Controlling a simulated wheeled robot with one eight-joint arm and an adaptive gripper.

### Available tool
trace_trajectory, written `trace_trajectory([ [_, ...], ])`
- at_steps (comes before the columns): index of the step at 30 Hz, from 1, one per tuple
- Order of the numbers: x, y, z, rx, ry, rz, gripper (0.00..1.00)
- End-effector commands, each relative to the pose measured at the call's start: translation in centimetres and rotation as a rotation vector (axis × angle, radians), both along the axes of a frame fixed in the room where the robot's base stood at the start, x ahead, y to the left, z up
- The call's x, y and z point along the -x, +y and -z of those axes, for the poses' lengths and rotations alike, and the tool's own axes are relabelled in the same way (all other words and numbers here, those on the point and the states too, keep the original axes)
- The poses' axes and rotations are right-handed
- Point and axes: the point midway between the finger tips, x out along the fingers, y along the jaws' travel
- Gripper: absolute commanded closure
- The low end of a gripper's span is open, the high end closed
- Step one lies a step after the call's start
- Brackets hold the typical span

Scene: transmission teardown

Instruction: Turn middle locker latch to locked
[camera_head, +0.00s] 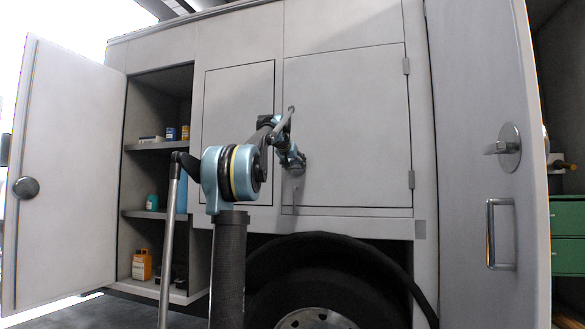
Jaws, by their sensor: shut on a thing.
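The middle locker door (345,120) is a grey panel, closed flush in the vehicle's side, with hinges on its right edge. My gripper (298,170) is at the lower left part of this door, against its surface. It is shut on the middle locker latch, which is mostly hidden behind the gripper and wrist. I cannot tell which way the latch is turned. My arm reaches up from the centre of the view and covers part of the door's left edge.
The left locker door (70,175) stands wide open, showing shelves (155,213) with small containers. A large grey door (480,120) with a lever and a pull handle (490,235) stands at the right. A wheel (315,300) sits below the middle locker.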

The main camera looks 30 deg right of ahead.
Motion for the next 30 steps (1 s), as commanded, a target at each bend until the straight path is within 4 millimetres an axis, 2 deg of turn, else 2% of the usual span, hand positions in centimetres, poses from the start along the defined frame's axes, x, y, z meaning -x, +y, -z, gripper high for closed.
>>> trace_trajectory([
  [11,-0.46,0.50,0.08,0.096,0.113,-0.005,0.61],
  [30,-1.13,1.11,0.51,0.480,0.561,-0.007,0.61],
])
